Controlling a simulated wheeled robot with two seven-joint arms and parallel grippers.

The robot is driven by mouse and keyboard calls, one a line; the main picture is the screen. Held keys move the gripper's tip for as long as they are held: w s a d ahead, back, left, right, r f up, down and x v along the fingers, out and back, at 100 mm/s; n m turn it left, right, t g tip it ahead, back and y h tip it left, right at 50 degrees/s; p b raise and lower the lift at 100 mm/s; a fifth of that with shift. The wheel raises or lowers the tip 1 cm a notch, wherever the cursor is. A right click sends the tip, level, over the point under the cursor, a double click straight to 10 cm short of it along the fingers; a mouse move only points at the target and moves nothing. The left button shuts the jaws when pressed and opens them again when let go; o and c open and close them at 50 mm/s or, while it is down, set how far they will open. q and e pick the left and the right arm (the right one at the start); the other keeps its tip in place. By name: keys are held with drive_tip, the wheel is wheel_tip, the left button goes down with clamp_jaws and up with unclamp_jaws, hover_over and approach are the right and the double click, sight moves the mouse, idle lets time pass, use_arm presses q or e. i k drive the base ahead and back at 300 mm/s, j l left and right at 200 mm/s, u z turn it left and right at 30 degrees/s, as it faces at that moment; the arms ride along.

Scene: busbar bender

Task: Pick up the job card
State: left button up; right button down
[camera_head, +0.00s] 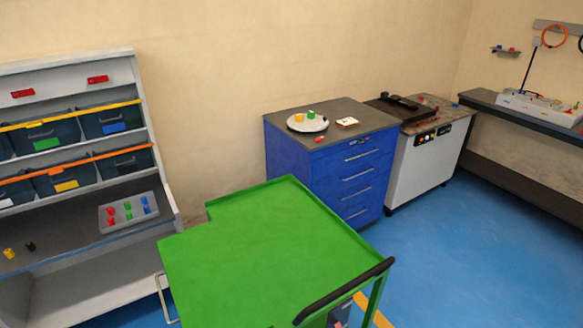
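A small pale card-like item (347,121) lies on the dark top of the blue drawer cabinet (290,158), right of a round plate. It may be the job card; it is too small to read. Neither of my grippers shows in the head view.
A green-topped cart (265,250) with a black handle (345,291) stands in front of the cabinet. The round plate (307,123) holds yellow and green pieces. A white machine (425,160) stands right of the cabinet, a shelf rack (85,265) with bins at left. Blue floor (450,260) is clear at right.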

sight(344, 123)
drive_tip(key=i+l+z, duration=0.4)
drive_tip(key=l, duration=0.3)
drive_tip(key=i+l+z, duration=0.4)
drive_tip(key=l, duration=0.2)
drive_tip(key=i+l+z, duration=0.4)
drive_tip(key=i, duration=0.2)
drive_tip(key=i+l+z, duration=0.4)
drive_tip(key=i, duration=0.15)
drive_tip(key=i+j+u, duration=0.15)
drive_tip(key=i+u, duration=0.35)
drive_tip(key=i, duration=0.4)
drive_tip(key=i+l+u, duration=0.2)
drive_tip(key=i+u, duration=0.25)
drive_tip(key=i, duration=0.4)
drive_tip(key=i+u, duration=0.15)
drive_tip(key=i, duration=0.45)
drive_tip(key=i+u, duration=0.15)
drive_tip(key=i, duration=0.45)
drive_tip(key=i+l+u, duration=0.15)
drive_tip(key=i, duration=0.45)
